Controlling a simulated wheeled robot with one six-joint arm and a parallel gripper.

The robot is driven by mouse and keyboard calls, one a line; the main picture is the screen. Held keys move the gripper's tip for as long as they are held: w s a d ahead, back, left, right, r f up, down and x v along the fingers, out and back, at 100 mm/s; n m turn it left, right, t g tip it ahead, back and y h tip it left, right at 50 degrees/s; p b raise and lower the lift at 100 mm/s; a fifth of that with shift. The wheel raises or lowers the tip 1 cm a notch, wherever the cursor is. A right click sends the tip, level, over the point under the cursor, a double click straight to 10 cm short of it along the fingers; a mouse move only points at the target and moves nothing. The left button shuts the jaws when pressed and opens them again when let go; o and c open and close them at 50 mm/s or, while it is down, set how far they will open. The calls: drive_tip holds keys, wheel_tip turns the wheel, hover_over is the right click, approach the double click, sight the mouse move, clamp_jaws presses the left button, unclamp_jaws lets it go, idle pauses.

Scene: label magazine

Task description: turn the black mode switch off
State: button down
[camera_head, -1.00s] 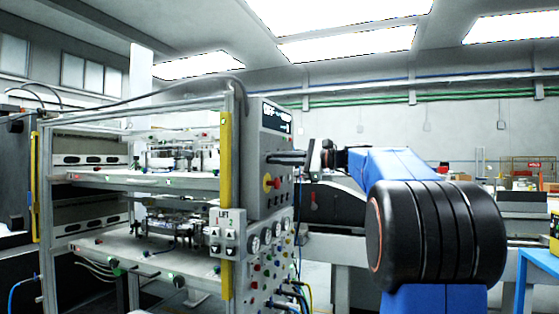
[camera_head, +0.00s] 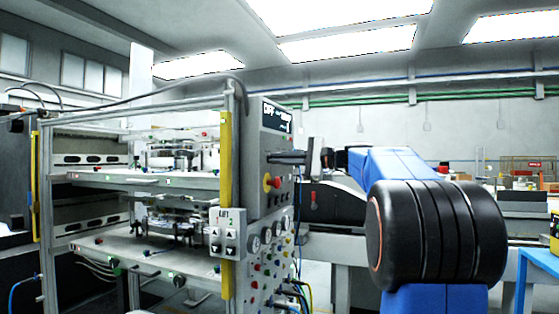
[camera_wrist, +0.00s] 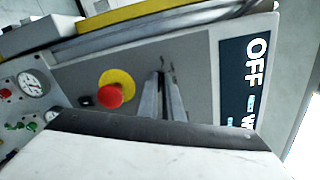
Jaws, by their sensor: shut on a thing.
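The black mode switch is mostly hidden at my fingertips, so its pointer cannot be read. My gripper (camera_head: 270,158) reaches left to the grey control panel (camera_head: 252,150), under the display (camera_head: 277,117). In the wrist view, the two long grey fingers of my gripper (camera_wrist: 161,78) meet the panel (camera_wrist: 195,70) close together, shut on the switch. They are between the red emergency button (camera_wrist: 110,94) and the display (camera_wrist: 240,85). The display reads OFF in large letters, with a second line cut off.
The red button on its yellow ring also shows in the head view (camera_head: 267,184), just below my fingers. Gauges (camera_head: 253,243), small buttons and cables lie lower on the panel. A yellow strip (camera_head: 225,150) runs down the rack's corner. A blue table (camera_head: 540,262) stands at right.

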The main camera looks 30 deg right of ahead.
drive_tip(key=c, duration=1.9)
unclamp_jaws()
drive_tip(key=v, duration=1.7)
drive_tip(key=shift+s+d, duration=0.15)
drive_tip(key=shift+s, duration=0.05)
drive_tip(key=shift+f, duration=0.1)
